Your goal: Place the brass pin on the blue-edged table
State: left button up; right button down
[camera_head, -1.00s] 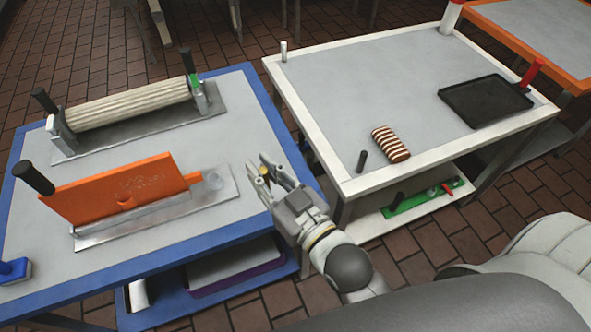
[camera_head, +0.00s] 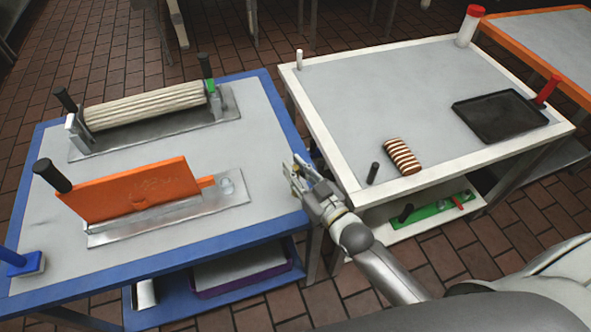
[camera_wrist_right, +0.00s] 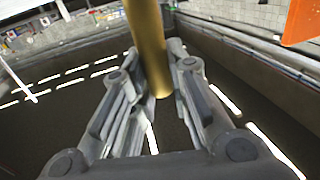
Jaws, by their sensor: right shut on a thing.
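The brass pin (camera_wrist_right: 148,48) is a smooth gold-coloured rod. In the right wrist view it stands between the fingers of my right gripper (camera_wrist_right: 158,85), which is shut on it. In the head view my right gripper (camera_head: 297,170) is at the right edge of the blue-edged table (camera_head: 262,155); the pin is too small there to make out clearly. I cannot tell its height above the table. My left gripper is not in view.
An orange plate on a metal base (camera_head: 135,190) and a ribbed roller unit (camera_head: 145,108) occupy the blue-edged table. A white-edged table (camera_head: 335,120) stands to the right, with a striped roll (camera_head: 402,156), a dark peg (camera_head: 373,173) and a black tray (camera_head: 500,115).

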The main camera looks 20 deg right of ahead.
jog(key=shift+f, duration=0.15)
jog(key=c, duration=1.8)
grip_release()
jog(key=shift+f, duration=0.15)
jog(key=shift+c, duration=0.2)
jog(key=o, duration=0.5)
jog(key=shift+c, duration=0.2)
jog(key=shift+r, duration=0.2)
jog(key=b+v, duration=0.1)
jog(key=v, duration=1.1)
jog(key=shift+b, duration=0.4)
